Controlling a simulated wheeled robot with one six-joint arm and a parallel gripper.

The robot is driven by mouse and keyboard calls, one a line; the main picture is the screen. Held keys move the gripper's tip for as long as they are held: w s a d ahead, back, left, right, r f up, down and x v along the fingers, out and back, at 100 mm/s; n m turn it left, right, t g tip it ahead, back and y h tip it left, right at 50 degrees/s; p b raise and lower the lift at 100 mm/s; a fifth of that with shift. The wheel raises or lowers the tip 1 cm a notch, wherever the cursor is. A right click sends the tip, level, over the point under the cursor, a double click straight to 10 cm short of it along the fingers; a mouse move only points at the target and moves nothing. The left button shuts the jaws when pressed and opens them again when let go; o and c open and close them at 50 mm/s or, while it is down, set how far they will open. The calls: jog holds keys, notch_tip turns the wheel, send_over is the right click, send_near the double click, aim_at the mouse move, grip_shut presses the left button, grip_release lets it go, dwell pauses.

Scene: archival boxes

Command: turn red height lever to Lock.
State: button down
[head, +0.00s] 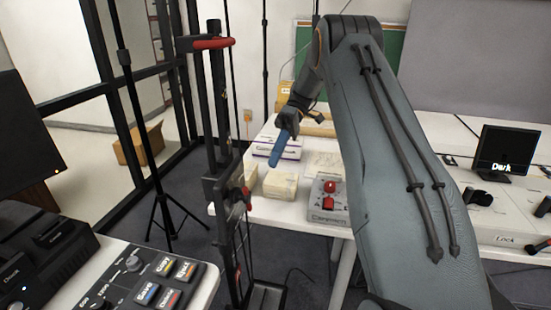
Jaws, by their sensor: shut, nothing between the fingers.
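A dark upright stand (219,120) rises left of centre. A small red lever (241,196) sits on a clamp partway up it, and a red grip (213,43) is at its top. I cannot tell the lever's setting, as no marking is readable there. The word Lock shows on a panel (505,239) at the right, with a red-ended handle (539,246) at the picture's edge. I cannot tell which red part is the height lever. My gripper (275,161), with blue fingers, is shut and empty, right of the stand and apart from it, pointing down over the white table.
The white table (255,205) bears pale boxes (281,184) and a grey control box (328,205) with red controls. A black tripod (165,205) stands left of the stand. A button console (150,280) is at the lower left. A small screen (507,152) stands right.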

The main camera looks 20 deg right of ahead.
jog(key=shift+w+d+r, duration=0.25)
jog(key=shift+w+d, duration=0.3)
jog(key=shift+w, duration=0.05)
jog(key=s+a+f+m+t+h, duration=0.1)
jog(key=s+a+m+t+h, duration=0.1)
jog(key=s, duration=0.7)
jog(key=s+a+f+m+t+h, duration=0.2)
jog(key=s+m, duration=0.3)
jog(key=s, duration=0.5)
jog(key=s+a+f+m+t+h, duration=0.1)
jog(key=s+a+m+t+h, duration=0.2)
jog(key=s, duration=0.6)
jog(key=shift+s+f+t+h, duration=0.25)
jog(key=shift+t+h, duration=0.05)
jog(key=shift+h, duration=0.2)
jog(key=shift+a, duration=0.15)
